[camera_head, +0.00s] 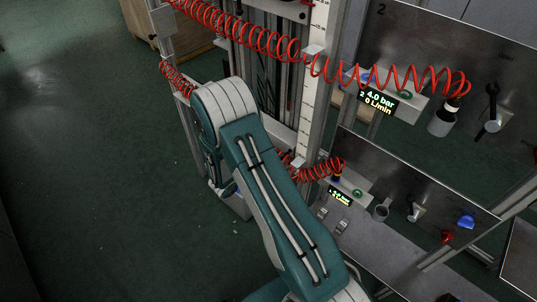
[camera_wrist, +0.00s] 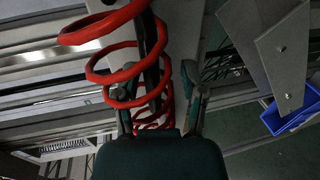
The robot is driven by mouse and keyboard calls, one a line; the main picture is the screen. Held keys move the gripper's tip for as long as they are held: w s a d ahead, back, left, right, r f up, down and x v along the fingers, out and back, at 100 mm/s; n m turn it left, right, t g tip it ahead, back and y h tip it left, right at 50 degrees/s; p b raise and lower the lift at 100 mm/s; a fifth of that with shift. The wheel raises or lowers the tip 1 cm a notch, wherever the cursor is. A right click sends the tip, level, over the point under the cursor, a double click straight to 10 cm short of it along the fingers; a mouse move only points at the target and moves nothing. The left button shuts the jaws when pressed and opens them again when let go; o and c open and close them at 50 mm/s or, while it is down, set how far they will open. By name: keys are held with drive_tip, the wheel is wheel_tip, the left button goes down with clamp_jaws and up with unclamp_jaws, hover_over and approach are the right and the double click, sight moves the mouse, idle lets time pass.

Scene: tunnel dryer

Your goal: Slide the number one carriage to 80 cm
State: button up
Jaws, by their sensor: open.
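A white vertical scale strip (camera_head: 311,90) with small marks runs up a metal post. A small pale block (camera_head: 314,50) sits on it high up, and another pale block (camera_head: 297,161) sits lower down. I cannot read a number one on either, nor the centimetre marks. My gripper (camera_wrist: 160,105) shows in the wrist view with its two grey fingers apart. A red coiled hose (camera_wrist: 125,75) and a dark rod pass between or in front of the fingers; I cannot tell whether they touch. In the head view my arm hides the gripper.
Red coiled hoses (camera_head: 245,35) stretch across the frame at upper and lower levels. The upper display (camera_head: 376,99) reads 2, 4.0 bar, 0 L/min; the lower display (camera_head: 340,196) is too small to read. Tools hang on the panels at right. A blue bin (camera_wrist: 290,117) stands at right. Green floor at left is clear.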

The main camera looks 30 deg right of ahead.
drive_tip(key=v, duration=1.1)
drive_tip(key=shift+a, duration=0.3)
drive_tip(key=s+d+r+m+g+y, duration=0.25)
drive_tip(key=s+r, duration=0.25)
drive_tip(key=r, duration=0.3)
drive_tip(key=s+d+r+m+g+y, duration=0.1)
drive_tip(key=s+r+m+g+y, duration=0.15)
drive_tip(key=s+r+g, duration=0.35)
drive_tip(key=s+a+r+t+y, duration=0.3)
drive_tip(key=s+r+t+y, duration=0.1)
drive_tip(key=r, duration=0.3)
drive_tip(key=s+a+r+n+t+y, duration=0.1)
drive_tip(key=s+a+r+t+y, duration=0.3)
drive_tip(key=s+r+y, duration=0.1)
drive_tip(key=shift+s+r+t+y, duration=0.3)
drive_tip(key=shift+s+r+t, duration=0.05)
drive_tip(key=shift+s+r, duration=0.5)
